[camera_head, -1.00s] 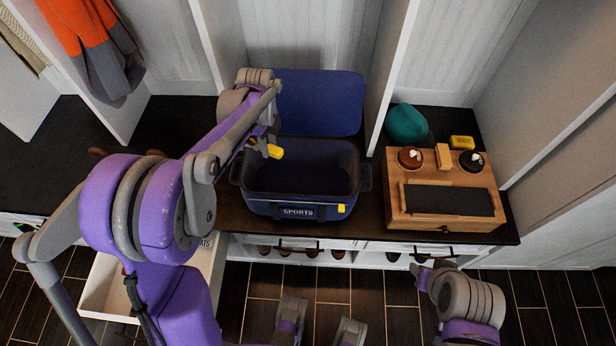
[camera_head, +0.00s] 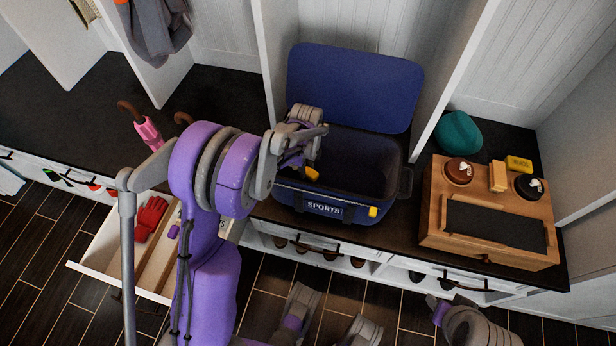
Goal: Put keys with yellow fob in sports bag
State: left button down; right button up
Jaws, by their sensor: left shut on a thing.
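The blue sports bag (camera_head: 325,208) stands open on the dark bench, its lid raised against the back panel and its dark inside showing. A yellow tag sits on its front right. My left gripper (camera_head: 307,168) is at the left side of the bag's opening, partly hidden by its own arm. It is shut on the keys with the yellow fob (camera_head: 312,174); only the yellow fob shows, over the opening. My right gripper (camera_head: 436,308) is low at the right, in front of the bench, and its fingers are too unclear to judge.
An open drawer (camera_head: 100,272) with red gloves (camera_head: 150,218) is at the left. A pink umbrella (camera_head: 148,132) lies on the bench. A wooden box (camera_head: 480,248) with shoe-care items, a yellow block (camera_head: 519,164) and a teal item (camera_head: 458,132) are at the right. White dividers flank the bag.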

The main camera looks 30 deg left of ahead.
aim_at(307, 176)
pick_arm(q)
jog(key=shift+f+b, duration=0.45)
jog(key=shift+f, duration=2.05)
jog(key=shift+f, duration=0.2)
jog(key=c, duration=0.5)
grip_release()
jog(key=shift+r, duration=0.1)
jog(key=shift+c, duration=0.2)
jog(key=shift+r, duration=0.1)
